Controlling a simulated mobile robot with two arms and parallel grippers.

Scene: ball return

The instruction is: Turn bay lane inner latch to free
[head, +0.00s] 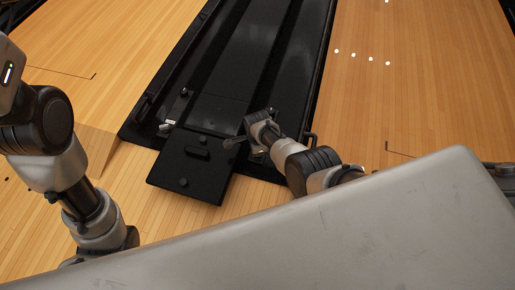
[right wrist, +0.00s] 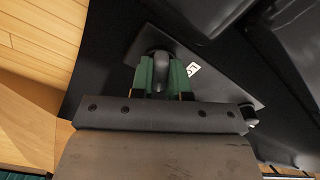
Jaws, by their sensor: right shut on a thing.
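In the right wrist view, a dark rounded latch knob (right wrist: 158,62) stands on a flat black plate (right wrist: 215,85) that carries a small white label (right wrist: 192,69). My right gripper (right wrist: 161,78) has its two green-padded fingers closed on this knob, one on each side. In the head view, my right gripper (head: 240,141) reaches in from the right to the near end of the black lane bay (head: 215,112). The knob is hard to make out there. I cannot read from the views which way the latch is turned. My left arm shows at the left, but its gripper is out of view.
A black hatch panel (head: 185,180) with a slot handle and round knobs lies at the near end of the lane. A white tag (head: 167,125) shows left of it.

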